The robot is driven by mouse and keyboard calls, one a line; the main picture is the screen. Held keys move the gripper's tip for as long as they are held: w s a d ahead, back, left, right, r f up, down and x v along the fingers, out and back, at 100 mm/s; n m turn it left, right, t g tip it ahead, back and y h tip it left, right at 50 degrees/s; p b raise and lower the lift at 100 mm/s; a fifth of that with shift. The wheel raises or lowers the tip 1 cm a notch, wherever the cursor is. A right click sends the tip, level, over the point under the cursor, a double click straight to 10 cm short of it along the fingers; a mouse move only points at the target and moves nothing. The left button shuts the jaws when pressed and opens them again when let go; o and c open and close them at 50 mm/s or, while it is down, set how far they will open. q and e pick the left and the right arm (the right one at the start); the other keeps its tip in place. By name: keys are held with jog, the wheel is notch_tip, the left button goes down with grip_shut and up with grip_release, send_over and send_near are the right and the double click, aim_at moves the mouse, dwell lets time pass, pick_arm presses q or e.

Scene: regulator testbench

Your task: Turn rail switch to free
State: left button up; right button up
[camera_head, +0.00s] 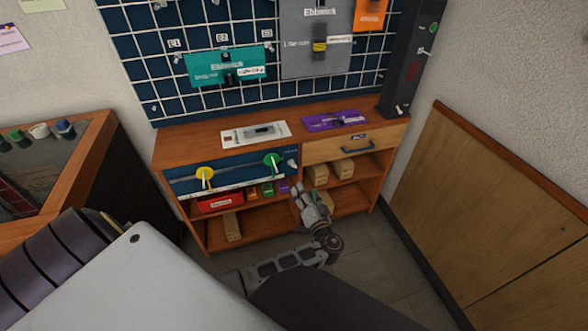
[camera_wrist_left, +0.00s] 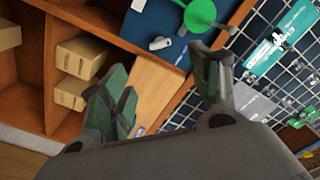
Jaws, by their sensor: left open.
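A blue panel (camera_head: 238,174) on the cabinet front carries a small white switch (camera_head: 291,163) at its right end, beside a green round knob (camera_head: 272,160). I take this for the rail switch, but its label is too small to read. In the left wrist view the switch (camera_wrist_left: 160,43) shows near the green knob (camera_wrist_left: 200,13). My left gripper (camera_head: 304,190) is in front of the cabinet, just below the switch in the head view. It is open and empty, with its fingers (camera_wrist_left: 168,90) apart and the switch beyond them. My right gripper is not in view.
A yellow knob (camera_head: 205,175) is on the panel's left part. A drawer (camera_head: 340,149) with a blue handle is right of the panel. Shelves below hold a red bin (camera_head: 218,203) and cardboard boxes (camera_head: 342,167). A dark column (camera_head: 405,70) stands at the right.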

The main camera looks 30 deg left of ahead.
aim_at(293, 166)
pick_arm(q)
jog(key=shift+w, duration=0.1)
jog(key=b+x, duration=0.1)
jog(key=x, duration=1.1)
jog(key=shift+b+x, duration=0.3)
jog(key=shift+x, duration=0.55)
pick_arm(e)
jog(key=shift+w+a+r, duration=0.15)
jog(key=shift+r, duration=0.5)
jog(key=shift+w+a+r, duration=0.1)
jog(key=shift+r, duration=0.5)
pick_arm(q)
jog(key=shift+c, duration=0.2)
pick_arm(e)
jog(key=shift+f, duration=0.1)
pick_arm(q)
jog(key=c, duration=1)
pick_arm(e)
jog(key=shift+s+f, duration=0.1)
